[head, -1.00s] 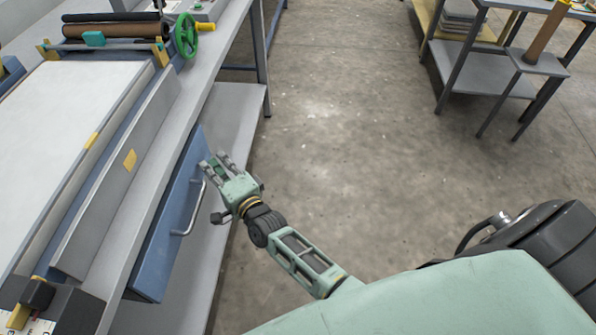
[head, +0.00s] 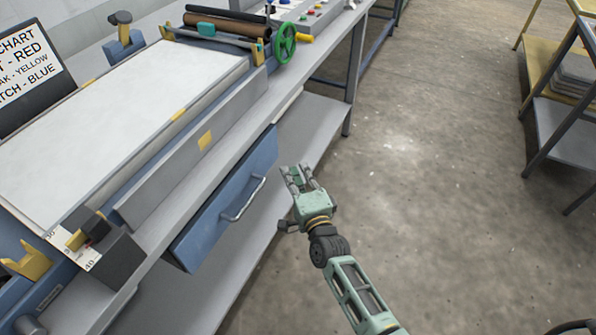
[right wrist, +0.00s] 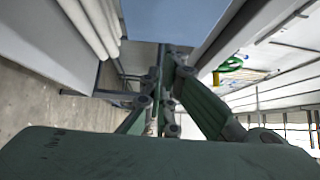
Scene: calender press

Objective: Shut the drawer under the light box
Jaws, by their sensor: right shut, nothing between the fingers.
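The light box (head: 120,112) is the long white-topped panel on the bench in the head view. The blue drawer (head: 215,212) is under it, below the bench top, and its front appears to stand out somewhat; how far is hard to tell. Its grey bar handle (head: 243,198) faces the aisle. My right gripper (head: 292,178) is shut and empty, just to the right of the handle and apart from it. In the right wrist view the fingers (right wrist: 165,78) point toward a blue surface (right wrist: 180,20), probably the drawer front. My left gripper is out of view.
A grey lower shelf (head: 310,130) runs under the bench. A green handwheel (head: 284,42) and rollers (head: 225,28) are at the bench's far end. A dark rack (head: 570,130) stands at the right. The concrete floor between is clear.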

